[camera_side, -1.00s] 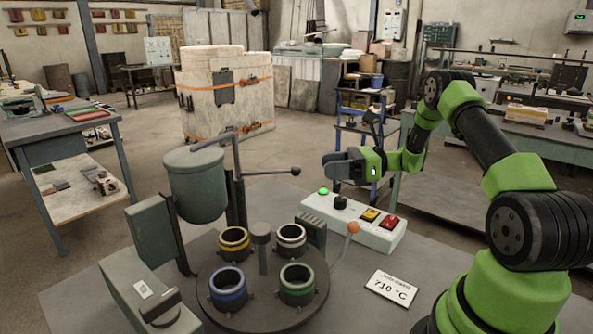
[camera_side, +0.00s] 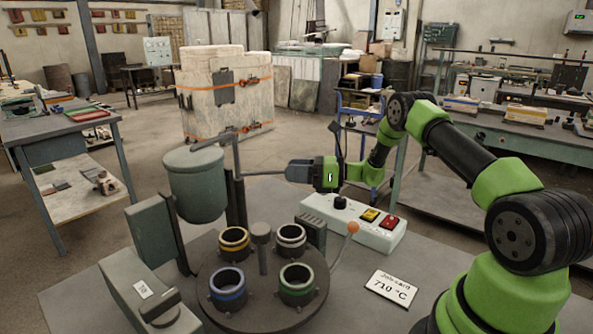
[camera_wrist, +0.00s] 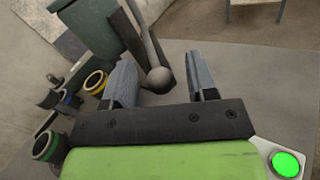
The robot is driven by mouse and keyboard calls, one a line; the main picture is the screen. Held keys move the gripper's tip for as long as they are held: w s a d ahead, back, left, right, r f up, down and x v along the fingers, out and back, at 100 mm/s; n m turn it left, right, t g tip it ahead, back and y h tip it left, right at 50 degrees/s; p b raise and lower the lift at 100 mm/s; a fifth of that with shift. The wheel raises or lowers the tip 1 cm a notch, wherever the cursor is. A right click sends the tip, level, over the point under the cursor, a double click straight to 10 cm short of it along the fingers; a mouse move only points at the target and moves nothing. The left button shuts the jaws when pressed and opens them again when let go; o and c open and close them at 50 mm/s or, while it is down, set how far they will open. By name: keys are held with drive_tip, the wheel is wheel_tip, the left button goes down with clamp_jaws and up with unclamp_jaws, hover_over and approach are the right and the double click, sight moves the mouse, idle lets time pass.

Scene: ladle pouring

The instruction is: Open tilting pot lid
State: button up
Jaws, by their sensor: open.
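The grey-green tilting pot (camera_side: 197,192) stands upright at the left on its bracket, its lid (camera_side: 193,157) down on top. A bent bar runs over the lid from an upright post. A rod handle (camera_side: 262,172) extends right from the post towards my gripper (camera_side: 290,170), which hides its end knob in the side view. In the wrist view, the ball knob (camera_wrist: 159,80) lies between the two open fingers of my gripper (camera_wrist: 160,75), nearer the left finger. Whether a finger touches it I cannot tell. The pot (camera_wrist: 88,28) shows partly at upper left.
A round turntable (camera_side: 262,312) with several colour-ringed cups stands in front of the pot. A control box (camera_side: 352,224) with buttons lies below my gripper. An orange-knobbed lever (camera_side: 352,228) rises beside the turntable. A 710 °C card (camera_side: 391,288) lies at right.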

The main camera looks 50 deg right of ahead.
clamp_jaws()
